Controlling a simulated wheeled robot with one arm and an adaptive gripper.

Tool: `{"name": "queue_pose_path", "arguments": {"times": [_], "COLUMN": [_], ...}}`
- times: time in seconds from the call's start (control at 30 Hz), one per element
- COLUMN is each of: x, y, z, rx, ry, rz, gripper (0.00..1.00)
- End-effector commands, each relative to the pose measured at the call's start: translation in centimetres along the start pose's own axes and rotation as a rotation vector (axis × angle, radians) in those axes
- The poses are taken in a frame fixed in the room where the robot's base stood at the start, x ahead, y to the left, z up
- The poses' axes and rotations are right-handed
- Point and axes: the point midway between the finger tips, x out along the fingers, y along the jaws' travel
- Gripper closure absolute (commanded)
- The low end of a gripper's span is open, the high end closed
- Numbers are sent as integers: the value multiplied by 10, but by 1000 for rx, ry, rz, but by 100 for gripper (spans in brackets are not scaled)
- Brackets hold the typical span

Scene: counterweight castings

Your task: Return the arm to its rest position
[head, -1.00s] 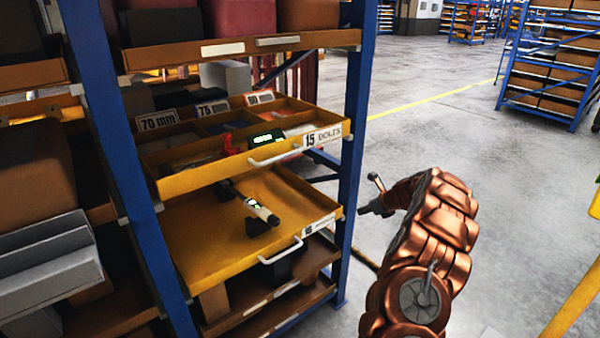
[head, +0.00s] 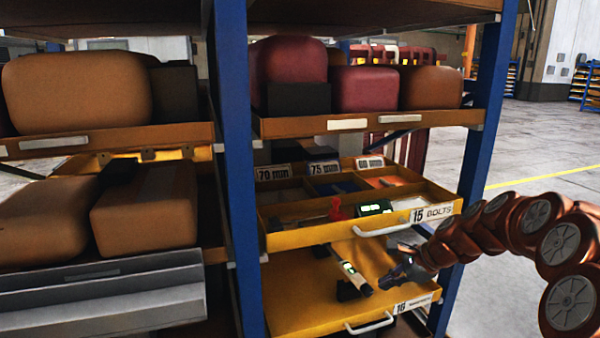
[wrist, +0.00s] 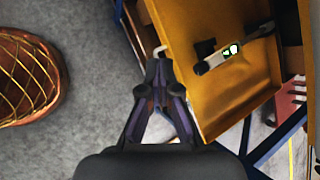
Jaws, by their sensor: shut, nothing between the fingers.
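My arm comes in from the right in the head view, and my gripper (head: 402,268) is in front of the rack beside the lower yellow drawer. In the wrist view the fingers of my gripper (wrist: 158,72) are together with nothing between them. They are close to the white handle at the edge of the yellow drawer (wrist: 225,105); I cannot tell whether they touch it. The lower drawer (head: 290,305), labelled 16, is pulled out. A tool with a lit green display (head: 356,279) lies in it on black supports.
Above it, drawer 15 BOLTS (head: 290,240) is also pulled out, with divided compartments. Blue rack posts (head: 232,150) stand left and right (head: 485,130). Castings (head: 80,92) fill the shelves. A rounded brown object with yellow netting (wrist: 25,75) is left in the wrist view. Open floor lies to the right.

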Motion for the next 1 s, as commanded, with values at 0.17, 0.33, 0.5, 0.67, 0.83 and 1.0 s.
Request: {"name": "queue_pose_path", "arguments": {"times": [0.17,0.33,0.5,0.67,0.83,1.0], "x": [-19,-36,-57,-78,-103,-130], "y": [47,97,150,201,253,305], "z": [58,95,119,131,134,130], "rx": [-256,-483,-699,-887,-1066,-1223], "ry": [8,20,32,43,50,49], "rz": [109,214,322,430,546,667], "gripper": [100,100,100,100,100,100]}}
